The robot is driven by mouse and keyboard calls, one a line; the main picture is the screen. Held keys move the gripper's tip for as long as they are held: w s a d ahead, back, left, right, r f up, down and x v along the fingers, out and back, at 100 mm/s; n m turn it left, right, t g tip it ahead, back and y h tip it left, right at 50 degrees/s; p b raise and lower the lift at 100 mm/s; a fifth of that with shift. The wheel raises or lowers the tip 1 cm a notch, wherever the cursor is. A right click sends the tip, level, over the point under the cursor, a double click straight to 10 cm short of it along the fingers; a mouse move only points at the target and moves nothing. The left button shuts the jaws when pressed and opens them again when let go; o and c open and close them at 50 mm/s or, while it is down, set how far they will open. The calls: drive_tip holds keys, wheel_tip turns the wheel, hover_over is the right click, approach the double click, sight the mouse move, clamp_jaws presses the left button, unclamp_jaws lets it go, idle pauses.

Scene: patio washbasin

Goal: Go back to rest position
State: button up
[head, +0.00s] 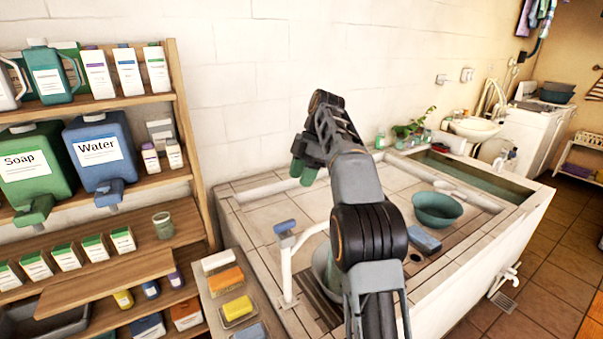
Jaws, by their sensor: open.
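My arm rises from the bottom middle of the head view. My gripper (303,172) hangs near the picture's centre, in front of the white brick wall and above the back left of the tiled washbasin (262,222). Its fingers are open and point down, and I see nothing held between them. The arm covers part of the basin and of a bucket (322,262) behind it.
At left, a wooden shelf (188,135) carries a green Soap dispenser (38,165), a blue Water dispenser (100,150) and a glass (162,226). Sponges (226,281) lie beside the white tap (287,262). A green bowl (437,209) and blue sponge (424,241) are on the right.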

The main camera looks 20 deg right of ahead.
idle(0.5)
wheel_tip(320, 180, down, 9)
drive_tip(key=m+t+h, duration=0.2)
drive_tip(key=m, duration=1.2)
drive_tip(key=s+a+f+m+t+h, duration=0.1)
drive_tip(key=s+a+f+m, duration=0.1)
drive_tip(key=s, duration=1)
drive_tip(key=s+a+f+m+t+h, duration=0.1)
drive_tip(key=s+a+f+m+t, duration=0.1)
drive_tip(key=s, duration=1.1)
drive_tip(key=shift+a+f+m+t, duration=0.4)
drive_tip(key=shift+a+m, duration=0.3)
drive_tip(key=shift+m, duration=0.5)
drive_tip(key=shift+a+f, duration=0.1)
